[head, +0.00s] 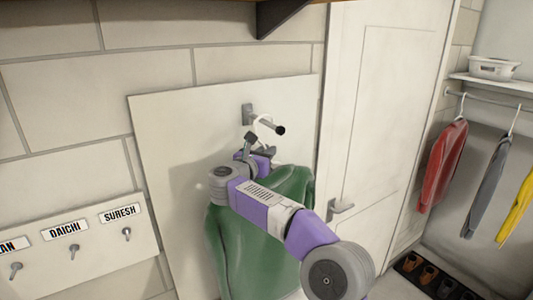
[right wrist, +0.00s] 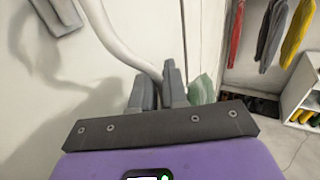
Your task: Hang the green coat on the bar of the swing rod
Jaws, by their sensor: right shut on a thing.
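The green coat (head: 262,235) hangs below my right gripper (head: 258,148), in front of the pale wall panel. A small part of the coat (right wrist: 202,90) shows in the right wrist view. My right gripper is shut on the white hanger (right wrist: 122,45). The hanger's hook (head: 261,118) shows at the bar of the swing rod (head: 268,124). I cannot tell whether the hook rests on the bar or is only in front of it. The swing rod has a grey wall mount and a dark end. My arm covers part of the coat. My left gripper is out of view.
A white door (head: 385,110) with a handle stands to the right. Beyond it, a red garment (head: 442,165), a grey one (head: 485,180) and a yellow one (head: 518,212) hang on a rail. Name-labelled hooks (head: 75,248) are at lower left. A dark bracket (head: 280,14) juts out above.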

